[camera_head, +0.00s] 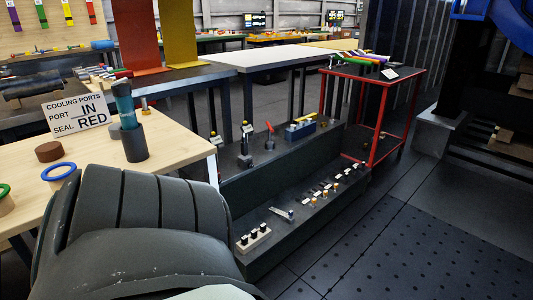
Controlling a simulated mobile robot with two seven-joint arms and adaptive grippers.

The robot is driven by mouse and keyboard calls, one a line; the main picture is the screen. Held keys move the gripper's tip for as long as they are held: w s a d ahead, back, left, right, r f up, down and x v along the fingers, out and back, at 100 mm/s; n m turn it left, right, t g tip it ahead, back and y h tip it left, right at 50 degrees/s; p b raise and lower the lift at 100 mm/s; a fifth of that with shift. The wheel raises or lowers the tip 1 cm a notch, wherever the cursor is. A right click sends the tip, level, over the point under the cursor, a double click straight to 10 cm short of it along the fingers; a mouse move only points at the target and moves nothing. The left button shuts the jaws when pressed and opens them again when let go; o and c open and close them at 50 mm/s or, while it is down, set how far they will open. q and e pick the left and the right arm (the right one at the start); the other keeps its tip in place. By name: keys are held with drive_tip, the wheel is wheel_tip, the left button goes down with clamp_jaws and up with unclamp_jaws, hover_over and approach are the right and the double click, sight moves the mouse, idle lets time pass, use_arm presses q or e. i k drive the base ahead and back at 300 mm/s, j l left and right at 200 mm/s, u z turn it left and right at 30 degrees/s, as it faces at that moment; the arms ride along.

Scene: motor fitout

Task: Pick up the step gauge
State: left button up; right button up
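I cannot say for certain which thing is the step gauge. A small grey metal piece (283,213) lies slanted on the lower ledge of the dark stepped bench (285,253), left of its middle; it may be the gauge, but it is too small to tell. A pale block with several black knobs (253,238) sits nearer on the same ledge. On the upper ledge stand a blue block with a yellow piece on it (300,129) and a red-topped tool (269,136). Neither of my grippers is in view.
A large dark ribbed body (130,205) fills the lower left and hides part of the wooden table (175,150). That table holds a sign (77,114), a dark cup (134,143) and a blue ring (58,171). A red-framed cart (372,110) stands behind; floor at right is clear.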

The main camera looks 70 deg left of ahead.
sight(288, 218)
drive_tip(key=u, duration=0.4)
drive_tip(key=i+u, duration=0.1)
drive_tip(key=u, duration=0.35)
drive_tip(key=i+u, duration=0.1)
drive_tip(key=u, duration=0.7)
drive_tip(key=i+l+u, duration=0.2)
drive_tip(key=u, duration=0.15)
drive_tip(key=i+l+u, duration=0.15)
drive_tip(key=l+u, duration=0.2)
drive_tip(key=i+l+u, duration=0.1)
drive_tip(key=l+u, duration=0.25)
drive_tip(key=i+l+u, duration=0.2)
drive_tip(key=l, duration=0.35)
drive_tip(key=l+u, duration=0.15)
drive_tip(key=l, duration=0.4)
